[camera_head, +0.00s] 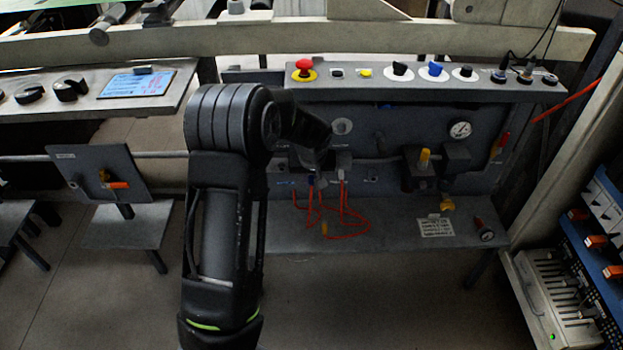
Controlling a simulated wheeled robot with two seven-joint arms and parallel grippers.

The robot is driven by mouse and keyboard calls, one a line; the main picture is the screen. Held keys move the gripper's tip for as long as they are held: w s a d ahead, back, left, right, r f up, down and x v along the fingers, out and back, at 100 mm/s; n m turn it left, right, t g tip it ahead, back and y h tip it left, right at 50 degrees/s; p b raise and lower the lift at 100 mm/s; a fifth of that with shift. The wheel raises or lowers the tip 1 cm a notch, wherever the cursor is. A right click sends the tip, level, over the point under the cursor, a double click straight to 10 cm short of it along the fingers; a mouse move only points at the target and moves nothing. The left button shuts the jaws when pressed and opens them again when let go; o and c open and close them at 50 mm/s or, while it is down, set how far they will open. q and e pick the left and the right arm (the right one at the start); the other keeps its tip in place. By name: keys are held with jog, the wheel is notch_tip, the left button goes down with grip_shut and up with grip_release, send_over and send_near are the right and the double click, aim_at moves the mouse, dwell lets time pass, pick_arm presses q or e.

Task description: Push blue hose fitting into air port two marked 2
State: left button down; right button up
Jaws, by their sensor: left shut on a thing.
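My left gripper (312,168) reaches in front of the grey machine panel (390,130), with its fingers pointing down. It is shut on what looks like the blue hose fitting (311,181), a small dark blue piece at the fingertips with a red-orange hose below it. The air ports and the number 2 are too small or hidden behind my wrist to make out. A pale fitting (341,160) with hoses sits just right of the gripper. I cannot tell whether the blue fitting touches a port. My right gripper is not in view.
Red-orange hoses (350,222) loop over the grey shelf (385,237) below the panel. A ledge with a red stop button (304,66) and knobs overhangs the panel.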

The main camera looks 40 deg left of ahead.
pick_arm(q)
jog(key=shift+w+a, duration=0.6)
jog(key=shift+w, duration=0.2)
dwell(0.6)
jog(key=c, duration=1.3)
grip_release()
jog(key=p+v, duration=0.2)
jog(key=v, duration=0.4)
jog(key=shift+d+r, duration=0.1)
jog(key=shift+r, duration=0.25)
jog(key=shift+s+d+r, duration=0.15)
jog(key=shift+s+r, duration=0.15)
jog(key=shift+r, duration=0.2)
